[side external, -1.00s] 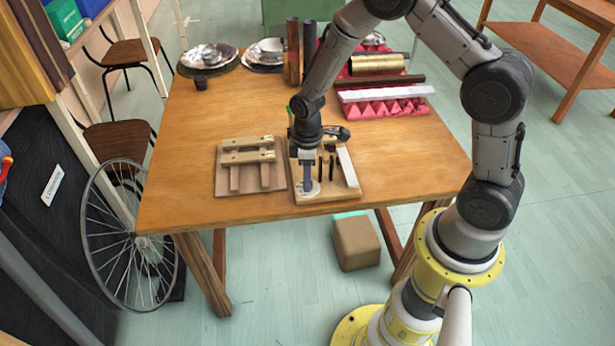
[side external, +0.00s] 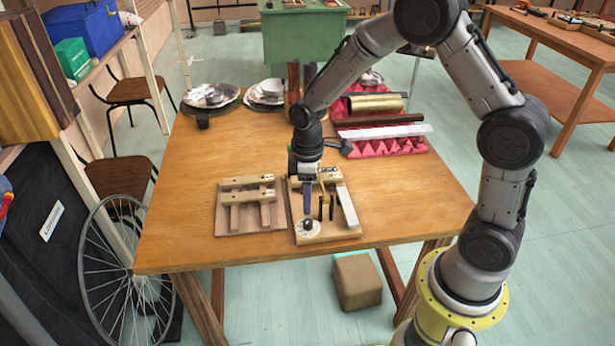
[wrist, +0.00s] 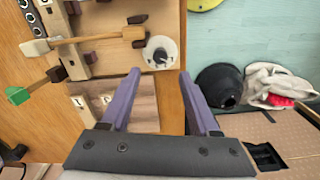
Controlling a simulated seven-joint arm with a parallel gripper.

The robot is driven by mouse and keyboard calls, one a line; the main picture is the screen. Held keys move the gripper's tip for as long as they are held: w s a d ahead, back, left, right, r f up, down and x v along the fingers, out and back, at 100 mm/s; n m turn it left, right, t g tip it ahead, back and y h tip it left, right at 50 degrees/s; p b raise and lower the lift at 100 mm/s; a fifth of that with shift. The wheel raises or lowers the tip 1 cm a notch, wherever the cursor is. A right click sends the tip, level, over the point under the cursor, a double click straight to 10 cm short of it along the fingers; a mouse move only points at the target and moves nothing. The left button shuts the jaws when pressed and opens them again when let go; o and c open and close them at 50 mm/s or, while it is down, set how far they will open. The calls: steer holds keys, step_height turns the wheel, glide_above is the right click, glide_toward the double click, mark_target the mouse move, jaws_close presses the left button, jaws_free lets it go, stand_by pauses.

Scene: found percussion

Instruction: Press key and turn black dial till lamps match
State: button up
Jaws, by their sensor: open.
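The black dial (wrist: 160,56) sits on a round white disc at the board's edge in the wrist view. It also shows as a white disc with a dark knob (side external: 307,228) at the board's near end in the side view. My gripper (wrist: 160,75) is open and empty, its purple fingers pointing toward the dial, apart from it. In the side view my gripper (side external: 307,208) hangs above and behind the disc. A dark strip with several pale rings (wrist: 30,17) may hold the lamps; none looks clearly lit.
A second board with wooden bars (side external: 248,205) lies left of the dial's board (side external: 335,233). Metal plates (side external: 210,97), a brass tube (side external: 375,103) and red foam (side external: 385,144) stand at the back. The table's front and left are clear.

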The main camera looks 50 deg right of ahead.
step_height(320, 180, up, 6)
steer(key=shift+r, duration=0.25)
steer(key=s+a+r+m+t, duration=0.15)
steer(key=s+r, duration=0.25)
steer(key=r, duration=0.4)
steer(key=s+d+r+t, duration=0.1)
steer(key=s+r+t, duration=0.2)
steer(key=s+r, duration=0.35)
steer(key=s+m+t, duration=0.1)
steer(key=s+m, duration=0.4)
steer(key=s, duration=0.5)
steer(key=shift+s+a+f, duration=0.25)
steer(key=shift+s+a, duration=0.05)
steer(key=shift+a, duration=0.1)
steer(key=shift+m, duration=0.25)
